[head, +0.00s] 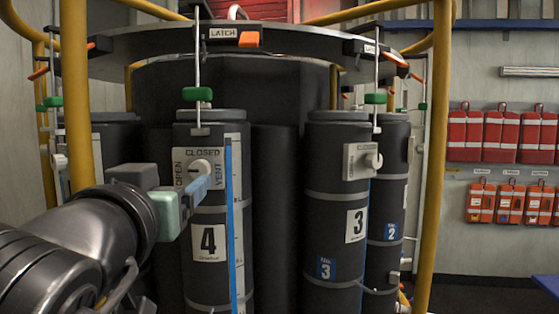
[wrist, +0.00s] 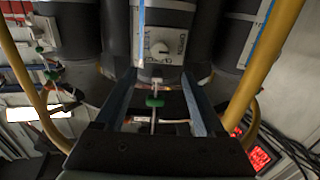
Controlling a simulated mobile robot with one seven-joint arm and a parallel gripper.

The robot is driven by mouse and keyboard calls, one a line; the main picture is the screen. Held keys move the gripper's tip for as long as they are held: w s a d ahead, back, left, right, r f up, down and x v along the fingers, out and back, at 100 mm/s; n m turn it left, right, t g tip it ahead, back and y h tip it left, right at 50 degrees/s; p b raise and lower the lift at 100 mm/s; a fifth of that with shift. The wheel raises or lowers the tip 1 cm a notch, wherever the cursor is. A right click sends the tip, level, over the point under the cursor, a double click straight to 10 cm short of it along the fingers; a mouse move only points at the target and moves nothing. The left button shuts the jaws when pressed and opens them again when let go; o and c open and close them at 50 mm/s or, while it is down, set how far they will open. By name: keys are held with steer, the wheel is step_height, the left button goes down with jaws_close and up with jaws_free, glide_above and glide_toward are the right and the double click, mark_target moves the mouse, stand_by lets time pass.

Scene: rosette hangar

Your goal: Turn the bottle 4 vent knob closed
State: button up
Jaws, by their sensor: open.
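Bottle 4 (head: 208,277) is a dark upright cylinder with a white "4" label. Its white vent knob (head: 201,167) sits on a grey plate (head: 182,157) marked OPEN at left, CLOSED on top and VENT at right. The knob's lower part is partly hidden by my gripper (head: 202,185), so its pointer is hard to read. In the wrist view the knob (wrist: 160,48) lies beyond and between the two fingers of my gripper (wrist: 159,74). The fingers are apart with nothing held between them, and the knob looks clear of them.
Bottle 3 (head: 323,270) with its own knob (head: 373,160) stands to the right. A green-handled rod (head: 198,94) hangs above bottle 4 from the latch ring (head: 290,65). Yellow posts (head: 435,150) flank the rack. A blue strip (head: 230,235) runs down bottle 4.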

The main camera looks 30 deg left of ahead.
mark_target(198, 169)
steer(key=p+x, duration=0.4)
steer(key=x, duration=0.5)
steer(key=shift+w+a, duration=0.1)
steer(key=shift+w, duration=0.2)
steer(key=shift+w+a+f, duration=0.1)
steer(key=shift+w+a, duration=0.2)
steer(key=shift+w, duration=0.3)
steer(key=shift+c, duration=0.4)
jaws_close()
